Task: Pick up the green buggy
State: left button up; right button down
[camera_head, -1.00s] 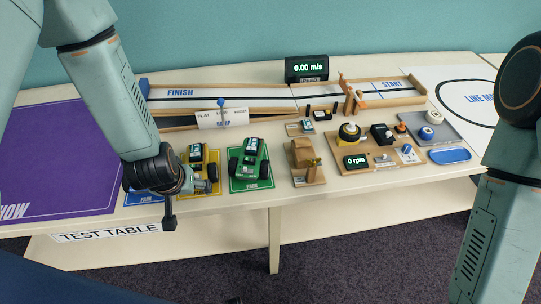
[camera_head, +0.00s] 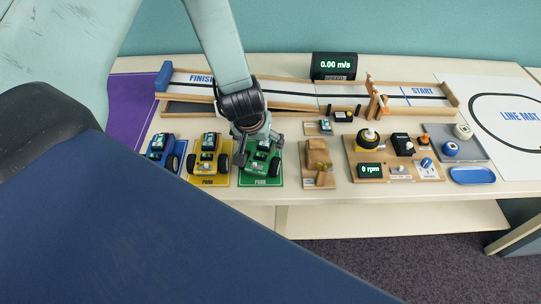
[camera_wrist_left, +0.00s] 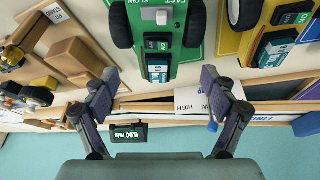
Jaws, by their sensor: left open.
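The green buggy (camera_head: 262,158) stands on its green parking mat (camera_head: 272,182) on the table, partly hidden by my left gripper. My left gripper (camera_head: 260,147) is open and empty, pointing down above the buggy. In the left wrist view, the green buggy (camera_wrist_left: 177,38) lies just beyond and between the spread fingertips of the gripper (camera_wrist_left: 152,82). I see no contact with the buggy. My right gripper is not in view.
A yellow buggy (camera_head: 209,152) stands close left of the green one, with a blue buggy (camera_head: 163,149) beyond it. A wooden stand (camera_head: 318,160) is close on the right. Behind runs a wood-edged track (camera_head: 290,98) with a speed display (camera_head: 334,66).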

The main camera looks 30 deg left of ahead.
aim_at(263, 148)
pick_arm(q)
jog(key=shift+f+b, duration=0.35)
jog(key=shift+f, duration=0.15)
jog(key=x, duration=0.2)
jog(key=b+x, duration=0.1)
jog(key=x, duration=0.1)
jog(key=b+x, duration=0.1)
jog(key=x, duration=0.1)
jog(key=shift+w+a+r, duration=0.15)
jog(key=shift+w+a, duration=0.05)
jog(key=shift+w, duration=0.1)
jog(key=shift+f, duration=0.25)
jog(key=shift+w+d+r, duration=0.1)
jog(key=shift+d+r, duration=0.05)
jog(key=shift+d, duration=0.2)
jog(key=shift+a+f, duration=0.2)
jog(key=shift+a, duration=0.05)
jog(key=c, duration=0.4)
jog(key=shift+d+r, duration=0.15)
jog(key=shift+d, duration=0.05)
jog(key=c, duration=0.4)
jog(key=shift+c, duration=1)
jog(key=shift+w+a, duration=0.1)
jog(key=shift+a, duration=0.05)
jog(key=shift+c, duration=0.2)
